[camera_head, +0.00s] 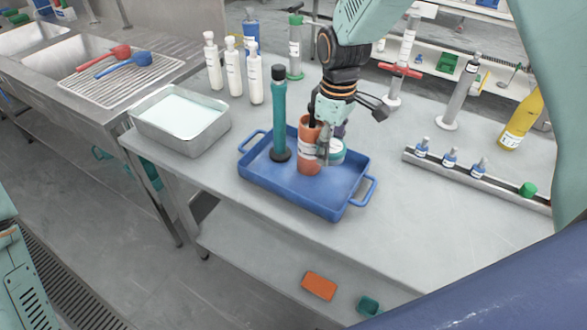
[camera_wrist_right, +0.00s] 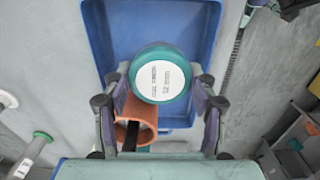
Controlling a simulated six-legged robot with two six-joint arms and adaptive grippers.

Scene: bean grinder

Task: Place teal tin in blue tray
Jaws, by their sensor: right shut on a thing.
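The teal tin (camera_head: 337,152), round with a white labelled top, is over the back right part of the blue tray (camera_head: 345,207), just behind the orange cup. I cannot tell whether it touches the tray floor. My right gripper (camera_head: 328,150) comes down from above and is shut on the tin. In the right wrist view, the tin (camera_wrist_right: 160,74) is between the two fingers (camera_wrist_right: 160,90), with the blue tray (camera_wrist_right: 97,30) beneath. The fingers and the cup partly hide the tin in the head view. My left gripper is not in view.
An orange cup (camera_head: 308,158) with a dark handle in it and a tall teal cylinder (camera_head: 279,115) stand in the tray, close to the gripper. A metal pan (camera_head: 180,125) stands left. A bottle rack (camera_head: 470,175) lies right. The tray's front right is clear.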

